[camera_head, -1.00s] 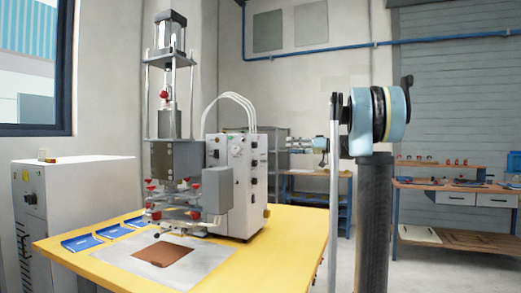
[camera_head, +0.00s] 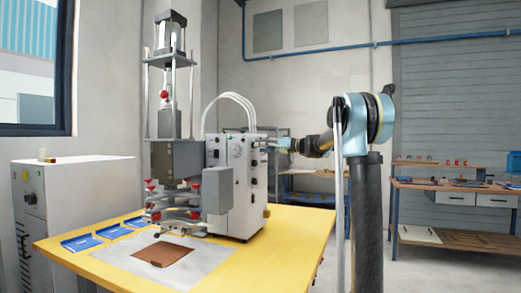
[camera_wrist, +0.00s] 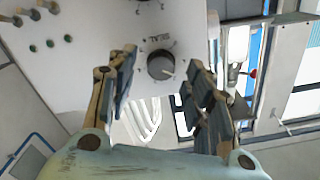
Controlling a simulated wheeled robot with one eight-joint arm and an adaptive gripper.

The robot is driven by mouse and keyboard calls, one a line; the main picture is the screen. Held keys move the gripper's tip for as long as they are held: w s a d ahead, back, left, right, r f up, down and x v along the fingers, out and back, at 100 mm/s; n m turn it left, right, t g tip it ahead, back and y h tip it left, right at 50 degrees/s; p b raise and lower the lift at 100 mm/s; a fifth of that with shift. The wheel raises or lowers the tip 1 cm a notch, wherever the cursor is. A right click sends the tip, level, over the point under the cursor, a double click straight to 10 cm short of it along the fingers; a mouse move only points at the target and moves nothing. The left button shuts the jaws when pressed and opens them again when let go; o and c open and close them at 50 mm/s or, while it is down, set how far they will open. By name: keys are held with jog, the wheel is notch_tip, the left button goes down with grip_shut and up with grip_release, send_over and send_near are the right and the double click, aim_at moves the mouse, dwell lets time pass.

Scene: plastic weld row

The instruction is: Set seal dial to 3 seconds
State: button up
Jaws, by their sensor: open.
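My gripper (camera_wrist: 160,72) is open, with one finger on each side of the dial in the picture. I cannot tell whether either finger touches it. In the head view, my gripper (camera_head: 284,145) is at the right side of the control box (camera_head: 224,175), whose knobs are too small to tell apart.
The welding press (camera_head: 175,160) stands on a yellow table (camera_head: 290,240) beside the box. A brown sheet (camera_head: 163,252) and blue trays (camera_head: 82,242) lie in front. Small green buttons (camera_wrist: 50,42) and metal toggles (camera_wrist: 30,12) are left of the dial in the wrist view.

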jog(key=shift+x, duration=0.8)
jog(key=c, duration=1.1)
jog(key=shift+m, duration=0.5)
jog(key=shift+d+m, duration=0.1)
jog(key=shift+m, duration=7.3)
